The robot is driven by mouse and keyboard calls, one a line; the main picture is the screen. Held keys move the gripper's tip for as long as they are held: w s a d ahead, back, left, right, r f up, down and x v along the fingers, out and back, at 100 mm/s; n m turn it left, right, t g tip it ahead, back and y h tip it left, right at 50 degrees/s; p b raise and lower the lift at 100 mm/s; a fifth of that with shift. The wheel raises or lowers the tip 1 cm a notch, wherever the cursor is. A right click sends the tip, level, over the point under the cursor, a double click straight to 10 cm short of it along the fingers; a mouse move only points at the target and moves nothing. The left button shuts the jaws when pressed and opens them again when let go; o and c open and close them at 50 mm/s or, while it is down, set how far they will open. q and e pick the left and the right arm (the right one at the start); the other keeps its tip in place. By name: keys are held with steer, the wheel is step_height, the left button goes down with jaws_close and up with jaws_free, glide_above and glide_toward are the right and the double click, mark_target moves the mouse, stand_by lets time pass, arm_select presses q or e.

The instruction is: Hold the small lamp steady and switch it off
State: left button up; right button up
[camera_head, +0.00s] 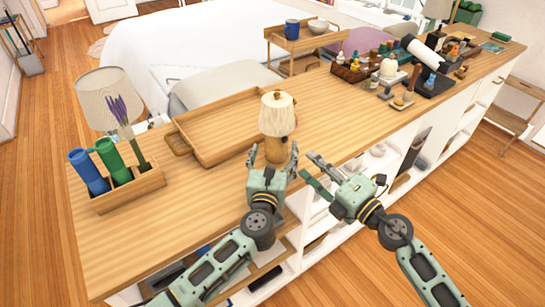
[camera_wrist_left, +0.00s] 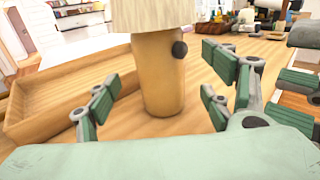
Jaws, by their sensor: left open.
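The small lamp has a cream shade (camera_head: 277,113) and a round wooden base (camera_head: 279,150), and stands upright on the wooden counter. In the left wrist view its base (camera_wrist_left: 158,80) carries a dark round knob (camera_wrist_left: 179,49) high on its right side, just under the shade. My left gripper (camera_head: 270,163) is open at the near side of the base; the wrist view shows its fingers spread either side, with visible gaps. My right gripper (camera_head: 312,171) is just right of the lamp, its fingers apart and empty. Whether the lamp is lit is unclear.
A wooden tray (camera_head: 212,152) lies close behind and left of the lamp. A holder (camera_head: 130,191) with blue and green cylinders and purple flowers stands at the left, before a larger lamp (camera_head: 105,90). Small items crowd the far right; the counter left of my left arm is clear.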

mark_target(276, 139)
arm_select(q)
steer(key=shift+w+d, duration=0.2)
steer(key=shift+w, duration=1.3)
steer(key=shift+w+d, duration=0.15)
steer(key=shift+w, duration=1.3)
steer(key=shift+c, duration=0.5)
steer(key=c, duration=1.5)
arm_select(e)
steer(key=shift+c, duration=0.2)
arm_select(q)
steer(key=shift+o, duration=0.2)
arm_select(e)
jaws_close()
